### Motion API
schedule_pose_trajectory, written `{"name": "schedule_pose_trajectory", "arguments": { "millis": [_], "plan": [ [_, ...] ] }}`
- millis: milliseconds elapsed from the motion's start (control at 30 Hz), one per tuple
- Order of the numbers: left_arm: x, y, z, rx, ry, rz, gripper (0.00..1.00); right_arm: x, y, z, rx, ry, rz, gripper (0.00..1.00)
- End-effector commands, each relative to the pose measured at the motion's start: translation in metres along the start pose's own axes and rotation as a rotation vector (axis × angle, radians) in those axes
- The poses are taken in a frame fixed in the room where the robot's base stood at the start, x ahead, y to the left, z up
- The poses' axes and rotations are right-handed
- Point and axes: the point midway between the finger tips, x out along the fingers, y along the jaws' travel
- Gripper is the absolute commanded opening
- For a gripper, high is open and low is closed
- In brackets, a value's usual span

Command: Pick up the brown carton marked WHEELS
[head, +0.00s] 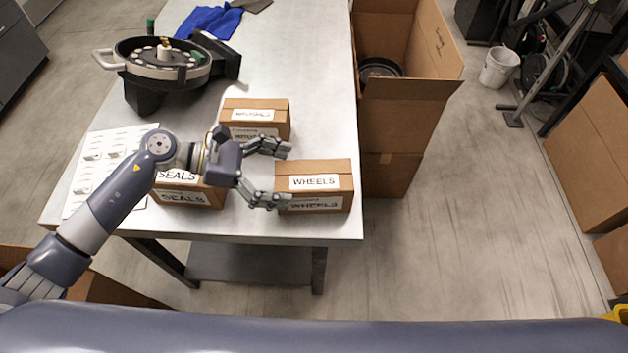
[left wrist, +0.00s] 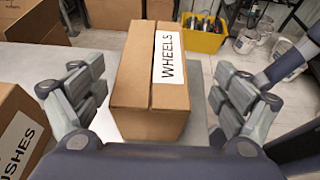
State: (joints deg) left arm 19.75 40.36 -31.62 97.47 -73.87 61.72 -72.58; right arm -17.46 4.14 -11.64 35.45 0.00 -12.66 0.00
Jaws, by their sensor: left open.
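The brown carton marked WHEELS (head: 338,180) sits at the front right corner of the table in the head view. It also shows in the left wrist view (left wrist: 134,82), its white label facing up. My left gripper (head: 285,175) comes in from the left with its jaws open. In the left wrist view the open fingers (left wrist: 160,95) stand on either side of the carton's near end, with a visible gap on each side. In the head view the fingertips are at the carton's left end. My right gripper is not in view.
The SEALS carton (head: 190,196) stands left, partly under my arm. Another labelled carton (head: 254,113) stands behind. The seed meter (head: 165,68), a paper sheet (head: 90,175) and a blue cloth (head: 208,22) share the table (head: 290,60). A large open box (head: 405,115) stands right of it.

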Motion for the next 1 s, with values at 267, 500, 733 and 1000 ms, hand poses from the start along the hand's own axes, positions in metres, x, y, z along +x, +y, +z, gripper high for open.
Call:
{"name": "schedule_pose_trajectory", "arguments": {
  "millis": [267,500,733,1000],
  "plan": [
    [0.022,0.004,0.007,-0.003,-0.005,0.0,0.92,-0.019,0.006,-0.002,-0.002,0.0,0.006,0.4],
    [0.053,0.008,0.005,-0.003,-0.003,0.001,0.92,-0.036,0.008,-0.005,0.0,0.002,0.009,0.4],
    [0.06,0.008,0.002,-0.001,-0.002,0.002,0.92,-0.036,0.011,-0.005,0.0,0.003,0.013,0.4],
    [0.06,0.008,0.002,-0.002,-0.002,0.002,0.49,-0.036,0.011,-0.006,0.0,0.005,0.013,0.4]
  ]
}}
